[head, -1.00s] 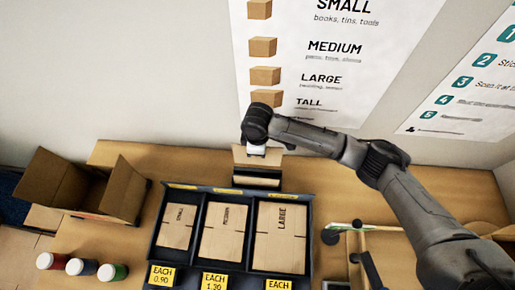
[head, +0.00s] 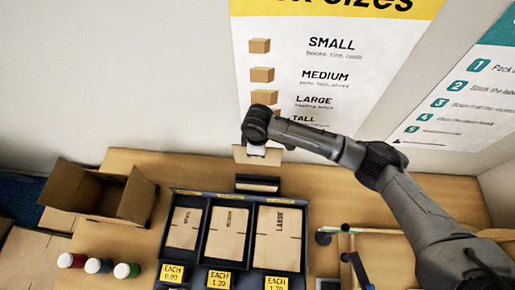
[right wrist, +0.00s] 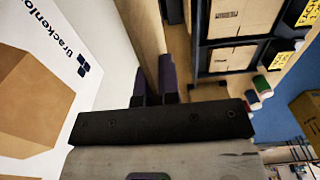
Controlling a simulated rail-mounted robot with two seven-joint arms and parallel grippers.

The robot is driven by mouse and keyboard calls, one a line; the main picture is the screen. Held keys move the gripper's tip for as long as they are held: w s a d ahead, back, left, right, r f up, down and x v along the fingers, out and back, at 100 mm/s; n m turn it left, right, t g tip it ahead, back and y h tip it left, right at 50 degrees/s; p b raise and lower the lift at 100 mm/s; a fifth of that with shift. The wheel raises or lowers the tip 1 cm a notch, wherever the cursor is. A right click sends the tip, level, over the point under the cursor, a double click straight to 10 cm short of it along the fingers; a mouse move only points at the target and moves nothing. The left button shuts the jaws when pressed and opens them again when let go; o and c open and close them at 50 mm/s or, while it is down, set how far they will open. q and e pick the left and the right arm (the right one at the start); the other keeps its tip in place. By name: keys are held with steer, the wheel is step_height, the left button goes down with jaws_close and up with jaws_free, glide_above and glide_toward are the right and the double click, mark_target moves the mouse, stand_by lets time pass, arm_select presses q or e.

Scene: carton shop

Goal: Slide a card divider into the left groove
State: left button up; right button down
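In the head view, my right gripper (head: 257,147) is at the back of the bench with a tan card divider (head: 242,156) below its tip. The card stands clear above a dark rack (head: 257,184) that has tan edges showing in it. In the right wrist view, the two dark fingers (right wrist: 154,84) are close together, with a tan sheet (right wrist: 142,30) beyond them. Where the fingers meet the card is hard to see. An open carton (head: 88,192) stands at the left of the bench; no groove can be made out in it. My left gripper is out of view.
A dark tray (head: 197,252) of flat cartons labelled small, medium and large fills the middle front. Bare bench shows between carton and rack.

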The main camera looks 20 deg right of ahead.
step_height(320, 180, up, 4)
steer(key=p, duration=0.3)
steer(key=shift+f, duration=0.2)
steer(key=shift+r+p, duration=0.8)
steer(key=shift+p, duration=0.15)
steer(key=shift+f, duration=0.1)
